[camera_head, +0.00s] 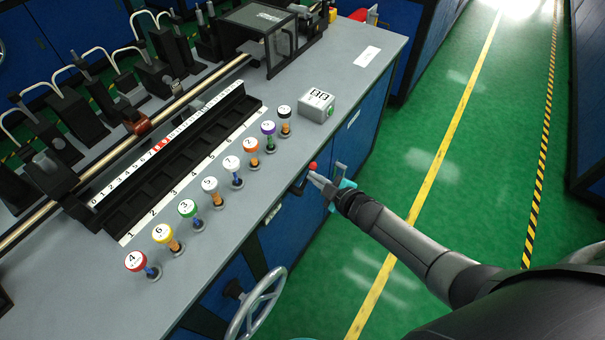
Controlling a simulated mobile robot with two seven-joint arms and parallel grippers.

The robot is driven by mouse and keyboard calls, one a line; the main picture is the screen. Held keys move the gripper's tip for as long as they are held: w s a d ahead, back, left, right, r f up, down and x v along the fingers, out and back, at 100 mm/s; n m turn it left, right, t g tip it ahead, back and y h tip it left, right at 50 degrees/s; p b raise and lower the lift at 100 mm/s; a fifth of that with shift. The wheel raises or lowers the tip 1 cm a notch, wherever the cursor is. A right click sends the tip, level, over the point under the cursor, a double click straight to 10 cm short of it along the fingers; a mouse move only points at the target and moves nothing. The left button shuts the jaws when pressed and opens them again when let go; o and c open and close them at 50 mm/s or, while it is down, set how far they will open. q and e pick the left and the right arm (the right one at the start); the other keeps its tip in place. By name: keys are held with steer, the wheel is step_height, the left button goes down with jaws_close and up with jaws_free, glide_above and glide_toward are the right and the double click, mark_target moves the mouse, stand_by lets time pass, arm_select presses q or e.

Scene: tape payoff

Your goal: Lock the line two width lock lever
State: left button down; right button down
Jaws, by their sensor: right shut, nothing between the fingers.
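A small lever with a red ball knob (313,166) sticks out at the front edge of the bench, above the blue cabinet front. I cannot read a label that tells which line it belongs to. My right gripper (313,177) is at this lever, with its fingertips just below the red knob. Its fingers look shut with nothing held, and I cannot tell whether they touch the lever. Part of the lever's mount is hard to make out behind the gripper. My left gripper is not in view.
The grey bench (330,125) carries a row of numbered spools (188,208), a black slotted rack (175,165) and a grey counter box (316,103). A handwheel (258,305) sits below the front edge. Green floor (450,150) to the right is clear.

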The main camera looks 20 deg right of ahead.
steer(key=w+d+f+m+b, duration=0.1)
steer(key=w+d+f+m+g+y+b, duration=0.1)
steer(key=shift+w+d+f+g, duration=0.1)
steer(key=shift+d+f+g, duration=0.1)
steer(key=shift+f+g, duration=0.15)
stand_by(0.4)
steer(key=shift+w+d+f, duration=0.1)
steer(key=shift+w+d, duration=0.05)
stand_by(0.4)
steer(key=w+r+p+v, duration=0.1)
steer(key=r+p+v, duration=0.1)
steer(key=p+v, duration=0.5)
steer(key=v, duration=0.5)
steer(key=shift+d+r, duration=0.4)
steer(key=shift+d, duration=0.1)
